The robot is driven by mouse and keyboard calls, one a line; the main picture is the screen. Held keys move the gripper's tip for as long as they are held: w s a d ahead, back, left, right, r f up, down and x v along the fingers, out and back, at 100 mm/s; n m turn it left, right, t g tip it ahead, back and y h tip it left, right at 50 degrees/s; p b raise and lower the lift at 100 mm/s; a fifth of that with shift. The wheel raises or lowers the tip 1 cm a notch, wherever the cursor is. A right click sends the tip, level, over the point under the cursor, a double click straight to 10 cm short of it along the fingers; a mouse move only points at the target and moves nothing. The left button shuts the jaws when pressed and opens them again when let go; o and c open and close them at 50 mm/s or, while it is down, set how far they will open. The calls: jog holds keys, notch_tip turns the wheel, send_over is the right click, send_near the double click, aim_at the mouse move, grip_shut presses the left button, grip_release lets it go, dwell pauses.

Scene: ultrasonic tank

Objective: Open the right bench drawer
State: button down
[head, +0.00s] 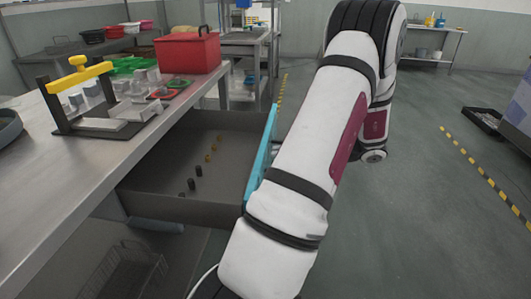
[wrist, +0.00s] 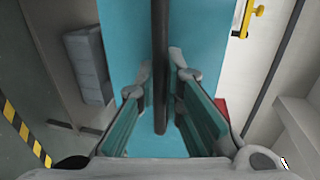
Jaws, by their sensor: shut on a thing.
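The bench drawer (head: 180,207) is pulled well out from under the bench in the head view, its grey box open at the top. Its teal front (head: 262,155) faces my arm and also fills the middle of the wrist view (wrist: 125,45). A dark bar handle (wrist: 160,50) runs up that front. My gripper (wrist: 161,88) has one finger on each side of the handle and is shut on it. In the head view my gripper and the handle are hidden behind my arm and the drawer front.
Several small dark and yellow pieces (head: 195,171) lie in the drawer. The steel bench (head: 60,195) carries a black rack with a yellow handle (head: 77,75) and a red box (head: 187,50). A wire basket (head: 125,272) sits below. Open floor (head: 415,210) lies to the right.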

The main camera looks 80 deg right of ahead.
jog(key=shift+s, duration=0.65)
jog(key=c, duration=1.7)
grip_release()
jog(key=v, duration=1.2)
jog(key=shift+d, duration=0.1)
